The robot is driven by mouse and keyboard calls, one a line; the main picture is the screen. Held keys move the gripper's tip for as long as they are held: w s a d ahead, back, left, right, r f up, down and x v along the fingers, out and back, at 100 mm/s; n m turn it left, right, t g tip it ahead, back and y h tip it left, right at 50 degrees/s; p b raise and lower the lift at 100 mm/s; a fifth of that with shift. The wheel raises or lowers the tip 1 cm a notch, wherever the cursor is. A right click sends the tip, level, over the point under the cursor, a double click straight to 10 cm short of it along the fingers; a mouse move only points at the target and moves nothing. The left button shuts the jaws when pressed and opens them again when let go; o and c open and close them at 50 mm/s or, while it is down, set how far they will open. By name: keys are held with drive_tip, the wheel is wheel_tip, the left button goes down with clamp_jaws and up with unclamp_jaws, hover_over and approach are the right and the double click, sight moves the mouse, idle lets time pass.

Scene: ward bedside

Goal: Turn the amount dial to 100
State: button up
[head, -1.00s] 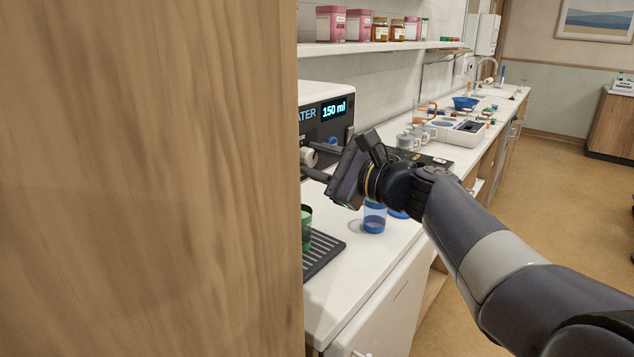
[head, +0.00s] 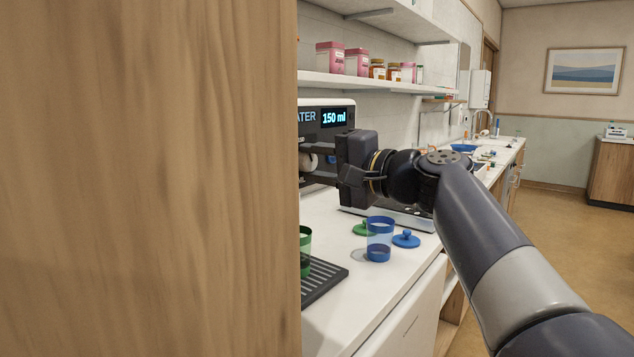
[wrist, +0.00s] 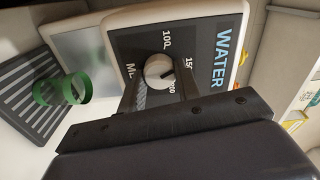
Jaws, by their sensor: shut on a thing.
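The water dispenser (head: 334,104) stands on the counter, and its lit display (head: 334,118) reads 150 ml. In the wrist view, the round white amount dial (wrist: 157,72) sits on the dark panel, with marks 100, 150 and 200 around it. My gripper (wrist: 159,84) has a finger on each side of the dial and is shut on it. In the head view, the gripper (head: 322,168) reaches left to the panel, and the wood panel and my wrist hide part of the dispenser front. The dial's pointer is too small to read.
A green cup (head: 305,250) stands on the black drip tray (head: 322,281). A clear blue cup (head: 379,240) and a blue lid (head: 406,239) lie on the counter (head: 372,285) below my wrist. A large wood panel (head: 150,180) blocks the left of the head view.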

drive_tip(key=n+b, duration=0.4)
drive_tip(key=n, duration=0.1)
drive_tip(key=shift+f+n, duration=0.2)
drive_tip(key=shift+n, duration=0.1)
drive_tip(key=shift+r+n+b, duration=0.1)
drive_tip(key=shift+n+b, duration=1.15)
drive_tip(key=shift+n, duration=0.55)
drive_tip(key=shift+r, duration=0.1)
drive_tip(key=o, duration=1)
drive_tip(key=v, duration=1)
drive_tip(key=shift+s+d, duration=0.3)
drive_tip(key=shift+a, duration=0.1)
